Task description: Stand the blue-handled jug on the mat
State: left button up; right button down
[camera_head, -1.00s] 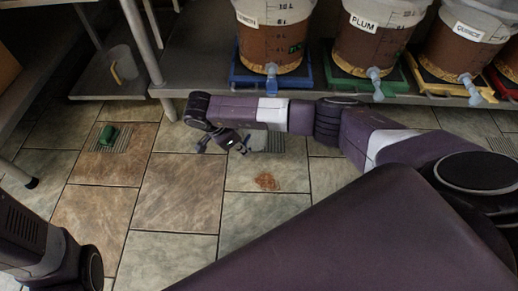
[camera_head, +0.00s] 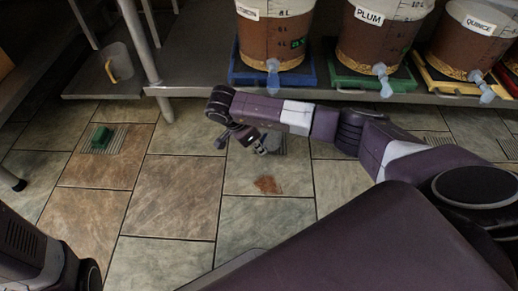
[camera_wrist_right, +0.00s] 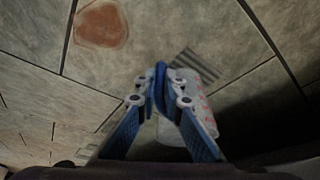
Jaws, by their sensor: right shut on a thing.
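My right gripper (camera_head: 243,143) hangs low over the tiled floor, in front of the bucket shelf. In the right wrist view its blue fingers (camera_wrist_right: 161,92) are shut on the blue handle (camera_wrist_right: 160,80) of the blue-handled jug. The pale, translucent jug body (camera_wrist_right: 203,117) with red marks shows behind and right of the fingers, partly covered by them. I cannot identify the mat in either view. My left gripper is out of view; only part of the left arm shows at lower left.
Buckets labelled PLUM (camera_head: 368,40) and QUINCE (camera_head: 465,45) stand on coloured bases on the shelf (camera_head: 200,75), taps facing front. A jug with a yellow handle (camera_head: 111,70) stands on the left lower shelf. A reddish stain (camera_head: 267,185) marks the floor.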

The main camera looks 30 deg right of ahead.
jog(key=c, duration=2)
grip_release()
jog(key=shift+c, duration=0.2)
jog(key=p+v, duration=0.8)
jog(key=v, duration=0.4)
jog(key=shift+p, duration=0.4)
jog(key=shift+r, duration=0.1)
